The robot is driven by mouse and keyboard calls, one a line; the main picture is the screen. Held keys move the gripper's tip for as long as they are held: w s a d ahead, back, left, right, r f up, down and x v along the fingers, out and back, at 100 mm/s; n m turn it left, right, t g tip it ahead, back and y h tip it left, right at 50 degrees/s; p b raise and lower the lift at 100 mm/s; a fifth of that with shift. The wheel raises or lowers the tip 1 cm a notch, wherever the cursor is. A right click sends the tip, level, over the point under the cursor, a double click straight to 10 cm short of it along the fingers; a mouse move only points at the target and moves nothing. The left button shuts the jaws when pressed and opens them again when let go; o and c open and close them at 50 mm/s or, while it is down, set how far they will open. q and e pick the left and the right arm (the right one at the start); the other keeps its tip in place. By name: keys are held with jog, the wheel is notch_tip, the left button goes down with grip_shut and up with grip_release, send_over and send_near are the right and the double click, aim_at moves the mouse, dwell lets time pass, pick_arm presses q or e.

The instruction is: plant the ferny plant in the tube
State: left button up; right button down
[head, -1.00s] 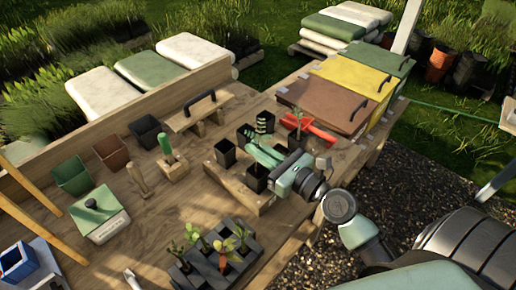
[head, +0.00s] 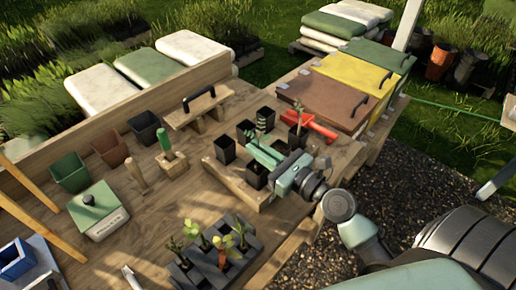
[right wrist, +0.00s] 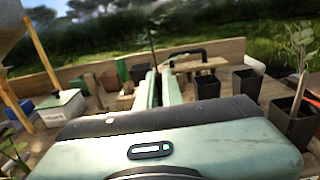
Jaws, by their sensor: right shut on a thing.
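My right gripper (head: 262,152) is shut on the ferny plant (head: 258,131), whose dark thin leaves stand up beyond the fingertips. In the right wrist view the plant's thin stem (right wrist: 153,48) rises between the two green fingers (right wrist: 158,88). Its lower end is hidden by the fingers. Black square tubes stand on a wooden stand (head: 236,184). The nearest tube (head: 256,179) is just below the gripper and partly covered by it. Another tube (head: 225,149) stands to its left, apparently empty. I cannot tell whether the plant touches a tube. My left gripper is not in view.
A dark tray (head: 190,276) of several seedlings lies in front. A leafy plant stands in a tube (head: 297,133) at the right, near a red tool (head: 322,130). Lidded boxes (head: 320,106) occupy the back right.

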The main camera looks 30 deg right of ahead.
jog(key=shift+f+b, duration=0.3)
jog(key=shift+f, duration=0.25)
jog(key=shift+f, duration=0.6)
dwell(1.3)
dwell(0.5)
jog(key=c, duration=1.5)
grip_release()
jog(key=c, duration=0.5)
jog(key=shift+o, duration=0.2)
jog(key=shift+r, duration=0.15)
